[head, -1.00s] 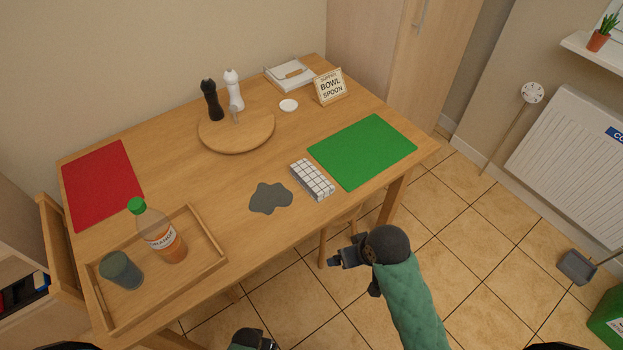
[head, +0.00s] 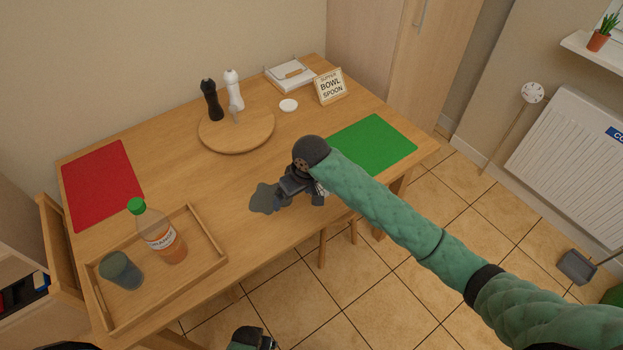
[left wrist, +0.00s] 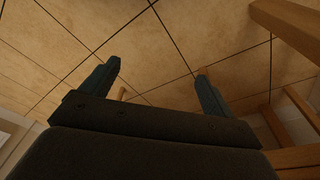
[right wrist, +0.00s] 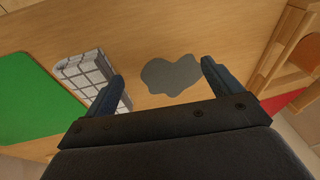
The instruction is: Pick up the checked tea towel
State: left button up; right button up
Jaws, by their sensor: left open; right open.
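The checked tea towel (right wrist: 90,76) is a folded white block with dark grid lines. It lies on the table, at the left in the right wrist view. In the head view my right gripper and arm hide nearly all of it. My right gripper (right wrist: 163,75) is open and empty above the table. Its left finger overlaps the towel's right edge in the right wrist view; I cannot tell whether they touch. A grey patch (right wrist: 171,75) shows between its fingers. My left gripper (left wrist: 159,73) is open and empty, with floor tiles behind it.
A green mat (head: 375,143) lies right of the towel. A tray (head: 208,235) with a bottle (head: 160,236) and a glass (head: 121,270) stands front left. A round board (head: 237,133) with two mills and a sign (head: 330,87) are farther back.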

jog(key=w+d+h, duration=0.1)
jog(key=w, duration=0.2)
jog(key=w+d+r+h, duration=0.1)
jog(key=w, duration=0.2)
jog(key=w+d+r, duration=0.1)
jog(key=w+d, duration=0.1)
jog(key=w, duration=0.2)
jog(key=shift+d+r+g+h, duration=0.1)
jog(key=shift+r+g+h, duration=0.15)
jog(key=shift+g+h, duration=0.15)
jog(key=shift+w+d+m, duration=0.15)
jog(key=shift+d+m, duration=0.05)
jog(key=shift+m, duration=0.1)
jog(key=shift+w, duration=0.1)
jog(key=shift+f, duration=0.3)
jog(key=shift+w+d+f+p, duration=0.1)
jog(key=shift+f+p, duration=0.65)
jog(key=shift+f, duration=0.45)
notch_tip(320, 180, down, 3)
jog(key=shift+w+d+f+p, duration=0.1)
jog(key=shift+w+f+p, duration=0.05)
jog(key=shift+p, duration=0.8)
pick_arm(q)
jog(key=s+a+f, duration=0.3)
jog(key=s+f, duration=0.1)
jog(key=f, duration=0.3)
jog(key=shift+f+t, duration=0.3)
jog(key=shift+f, duration=0.05)
pick_arm(e)
jog(key=shift+f, duration=0.65)
